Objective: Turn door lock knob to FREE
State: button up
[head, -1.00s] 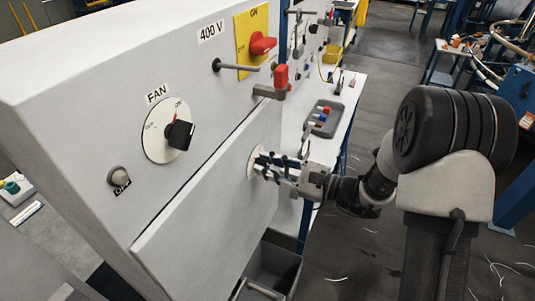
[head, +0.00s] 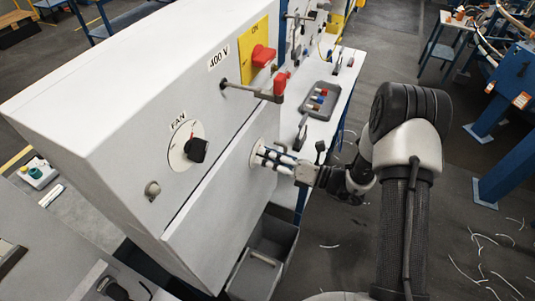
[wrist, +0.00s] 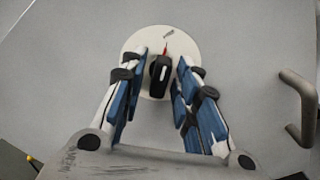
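The door lock knob (wrist: 160,78) is black with a red pointer. It sits on a round white plate (wrist: 128,46) in the wrist view, its pointer toward the top of the plate and a small dark mark there. In the head view the plate (head: 255,157) is on the lower door panel, and the knob is hidden by the fingers. My gripper (wrist: 162,62) is open, with one blue-padded finger on each side of the knob. Narrow gaps show between pads and knob, the right one smaller. It reaches the plate from the right in the head view (head: 265,154). Lettering on the plate is unreadable.
A grey bar handle (wrist: 299,105) stands out right of the plate in the wrist view. Above the panel are the FAN knob (head: 196,150), a red-tipped lever (head: 280,84) and a red knob on a yellow plate (head: 263,56). A grey bin (head: 262,268) stands below.

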jog(key=shift+d, duration=0.1)
jog(key=v, duration=0.6)
jog(key=shift+s+d, duration=0.15)
jog(key=shift+d, duration=0.25)
jog(key=shift+c, duration=0.2)
dwell(1.0)
